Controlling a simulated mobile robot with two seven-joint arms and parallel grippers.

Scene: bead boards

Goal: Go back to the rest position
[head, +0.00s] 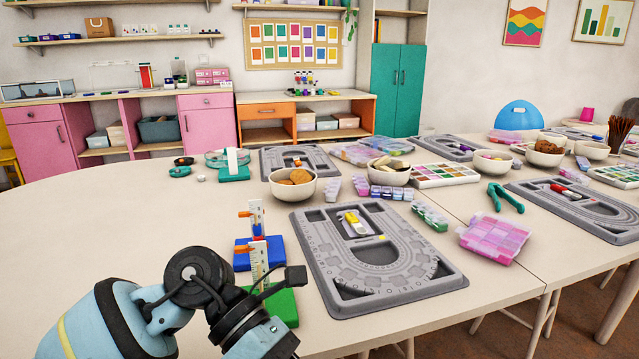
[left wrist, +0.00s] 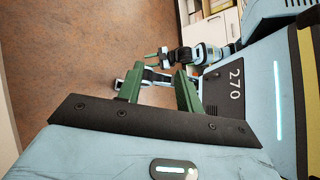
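My left arm comes in at the lower left of the head view, bent over the near table edge. Its gripper does not show there. In the left wrist view my left gripper (left wrist: 158,90) has its two green fingers well apart, with nothing held between them. Beyond the fingers are brown floor (left wrist: 80,50) and parts of my own body, including a panel marked 270. Small blue and black arm parts of mine with a bit of green show further off; I cannot make out the right gripper's state there. The right arm is not in the head view.
On the white table (head: 130,220), a grey bead board (head: 315,270) lies right of my arm. Blue (head: 243,262) and green (head: 284,306) blocks with upright cards stand close beside the arm. A bowl (head: 292,198) and a pink bead box (head: 493,238) lie further off. The table's left part is clear.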

